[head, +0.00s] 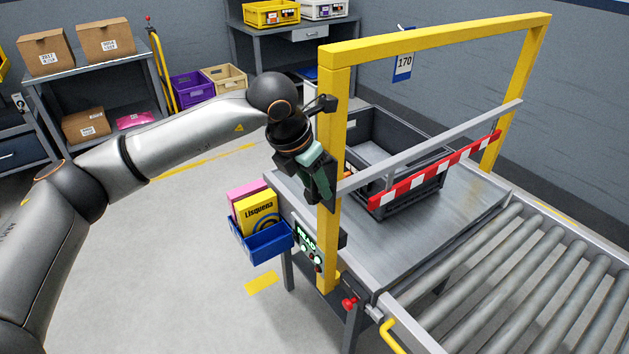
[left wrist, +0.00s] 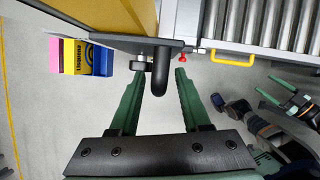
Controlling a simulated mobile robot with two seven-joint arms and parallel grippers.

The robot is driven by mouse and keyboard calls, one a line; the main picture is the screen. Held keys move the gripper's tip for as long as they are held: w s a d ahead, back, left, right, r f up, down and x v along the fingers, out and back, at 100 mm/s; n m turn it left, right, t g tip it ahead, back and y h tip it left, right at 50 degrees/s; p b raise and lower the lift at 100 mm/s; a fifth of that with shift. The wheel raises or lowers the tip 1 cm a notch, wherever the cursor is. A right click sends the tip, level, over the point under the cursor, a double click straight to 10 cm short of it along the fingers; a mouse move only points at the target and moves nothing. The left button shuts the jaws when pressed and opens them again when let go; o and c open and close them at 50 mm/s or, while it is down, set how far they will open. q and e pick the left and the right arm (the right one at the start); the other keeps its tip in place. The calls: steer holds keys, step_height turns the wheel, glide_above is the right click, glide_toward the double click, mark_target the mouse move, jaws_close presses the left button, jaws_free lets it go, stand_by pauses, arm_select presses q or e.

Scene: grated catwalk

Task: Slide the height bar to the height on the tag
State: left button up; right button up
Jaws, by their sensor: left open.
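The grey height bar (head: 440,145) spans a yellow frame (head: 333,130), about midway up, with a red-and-white striped strip (head: 430,172) hung below it. A tag (head: 403,66) reading 170 hangs at the frame's top beam. My left gripper (head: 325,195) is at the near left post; its fingertips are partly hidden there. In the left wrist view its green fingers (left wrist: 155,80) are open on either side of a black handle (left wrist: 162,70), which sticks out from a dark plate (left wrist: 125,42).
A dark crate (head: 375,135) stands on the metal table (head: 470,200) beneath the bar. A roller conveyor (head: 530,270) joins at right. A blue bin (head: 265,240) with boxes and a lit panel (head: 307,245) sit near the post. Floor at left is clear.

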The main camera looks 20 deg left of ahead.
arm_select(q)
jaws_close()
stand_by(1.3)
